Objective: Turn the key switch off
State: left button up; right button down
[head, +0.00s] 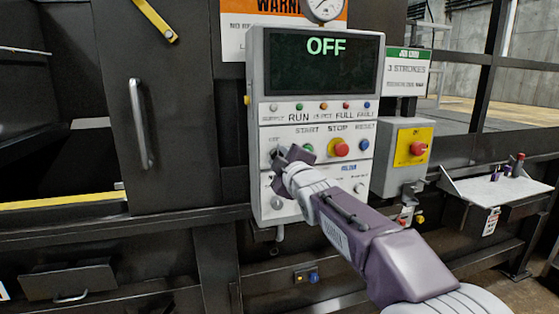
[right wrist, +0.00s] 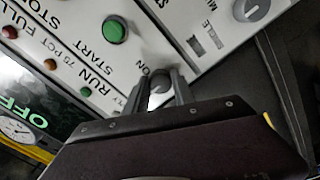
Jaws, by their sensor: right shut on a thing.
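The control panel (head: 253,130) is a grey box whose dark screen (head: 325,62) reads "OFF" in green letters. My right gripper (head: 283,156) is at the left of the panel's button row. In the right wrist view, my right gripper (right wrist: 162,92) has its two fingers shut on the key switch (right wrist: 159,82), a small grey knob. "ON" is printed beside the switch. In the head view the switch is mostly hidden behind the gripper. The green start button (right wrist: 115,29) is close to the fingers. My left gripper is not in view.
A red stop button (head: 339,148) and a blue reset button (head: 364,145) are on the same row. A door handle (head: 142,125) is at left, and a small shelf (head: 490,187) juts out at right.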

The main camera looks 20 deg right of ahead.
jog(key=c, duration=1.1)
grip_release()
jog(key=shift+o, duration=0.2)
jog(key=s, duration=0.9)
jog(key=shift+d+b, duration=0.15)
jog(key=shift+b, duration=0.15)
